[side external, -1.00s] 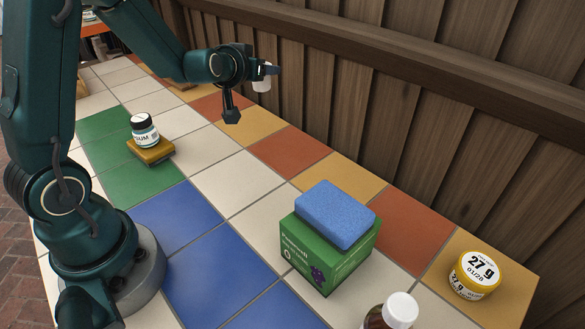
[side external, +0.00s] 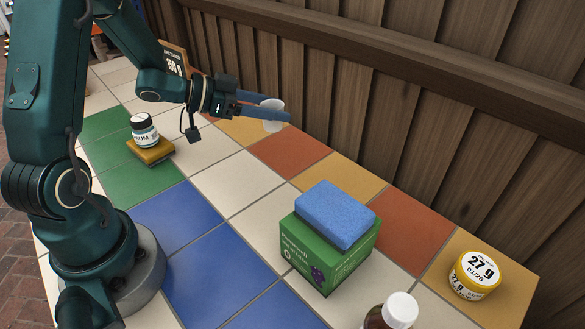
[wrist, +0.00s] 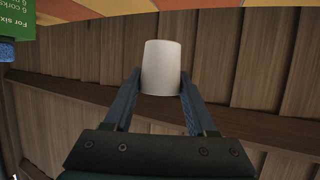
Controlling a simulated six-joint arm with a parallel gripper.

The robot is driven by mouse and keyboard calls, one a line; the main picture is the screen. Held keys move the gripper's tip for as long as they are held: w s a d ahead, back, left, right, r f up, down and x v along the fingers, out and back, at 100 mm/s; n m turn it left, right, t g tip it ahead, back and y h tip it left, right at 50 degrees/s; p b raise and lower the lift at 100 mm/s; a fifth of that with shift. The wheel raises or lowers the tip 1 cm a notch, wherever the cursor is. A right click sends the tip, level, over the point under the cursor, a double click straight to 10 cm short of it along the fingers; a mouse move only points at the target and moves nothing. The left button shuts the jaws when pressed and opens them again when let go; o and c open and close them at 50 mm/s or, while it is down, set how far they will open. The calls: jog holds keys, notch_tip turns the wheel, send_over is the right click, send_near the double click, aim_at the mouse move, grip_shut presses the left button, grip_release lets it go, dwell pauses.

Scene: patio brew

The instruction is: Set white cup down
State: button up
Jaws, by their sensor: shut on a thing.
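The white cup (side external: 272,116) is held between the two blue fingers of my gripper (side external: 277,111), above the orange and yellow tiles near the wooden wall. In the wrist view the cup (wrist: 161,68) shows whole between the fingertips of my gripper (wrist: 160,88), one finger on each side. The gripper is shut on it. In the side view the fingers hide part of the cup. The cup looks clear of the tiles.
A blue sponge (side external: 336,213) lies on a green box (side external: 327,259) in front. A labelled jar (side external: 144,130) stands on a yellow-brown block (side external: 151,151) at left. A yellow tub (side external: 475,275) and a white-capped bottle (side external: 399,311) are at right. A wooden wall (side external: 400,120) runs behind.

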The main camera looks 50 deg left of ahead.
jog(key=f, duration=0.1)
jog(key=a+f, duration=0.1)
jog(key=s+a+f, duration=0.1)
jog(key=shift+a+f, duration=0.25)
jog(key=shift+f, duration=2.6)
jog(key=shift+f, duration=0.15)
jog(key=o, duration=1.3)
